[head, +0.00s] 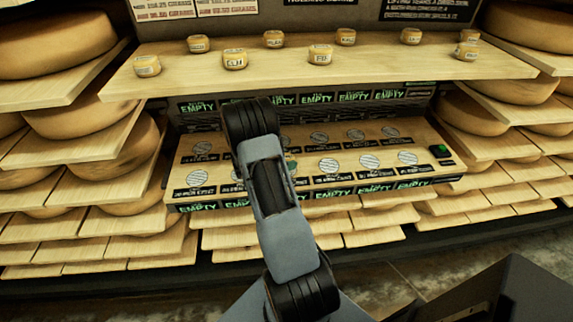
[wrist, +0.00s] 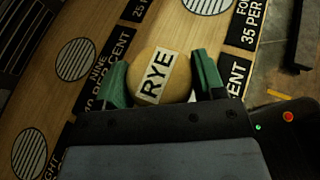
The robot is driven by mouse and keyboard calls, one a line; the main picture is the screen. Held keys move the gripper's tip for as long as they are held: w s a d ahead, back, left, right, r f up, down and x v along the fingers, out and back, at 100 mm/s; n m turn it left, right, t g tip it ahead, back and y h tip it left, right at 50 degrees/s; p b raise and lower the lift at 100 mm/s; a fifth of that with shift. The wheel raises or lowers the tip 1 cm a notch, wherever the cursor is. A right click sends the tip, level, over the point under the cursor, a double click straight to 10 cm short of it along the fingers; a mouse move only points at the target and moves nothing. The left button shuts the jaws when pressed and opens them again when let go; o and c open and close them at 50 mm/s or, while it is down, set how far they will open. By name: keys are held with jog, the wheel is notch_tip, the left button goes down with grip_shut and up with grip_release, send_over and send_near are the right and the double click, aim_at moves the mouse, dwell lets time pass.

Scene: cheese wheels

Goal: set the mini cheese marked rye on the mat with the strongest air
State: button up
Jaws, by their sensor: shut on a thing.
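My gripper (wrist: 160,68) is shut on the mini cheese marked RYE (wrist: 150,88), with one green finger on each side of it. The label faces the wrist camera. In the head view the arm hides the cheese and nearly all of the gripper; only a bit of green finger (head: 291,165) shows. Below is a wooden board with two rows of round hatched mats, such as one at the right (head: 407,158). In the wrist view a mat (wrist: 75,60) lies left of the cheese beside a label reading NINE and PER CENT. Another label (wrist: 247,25) reads 35 PER. The cheese's height is unclear.
Several other mini cheeses, such as one marked FIG or similar (head: 320,54), stand on the upper shelf (head: 330,75). Green EMPTY displays (head: 316,98) line the board's back and front.

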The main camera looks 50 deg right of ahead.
jog(key=shift+f, duration=1.25)
jog(key=shift+f, duration=0.1)
jog(key=shift+f+b, duration=0.15)
jog(key=shift+b, duration=0.15)
jog(key=o, duration=1)
jog(key=shift+c, duration=0.2)
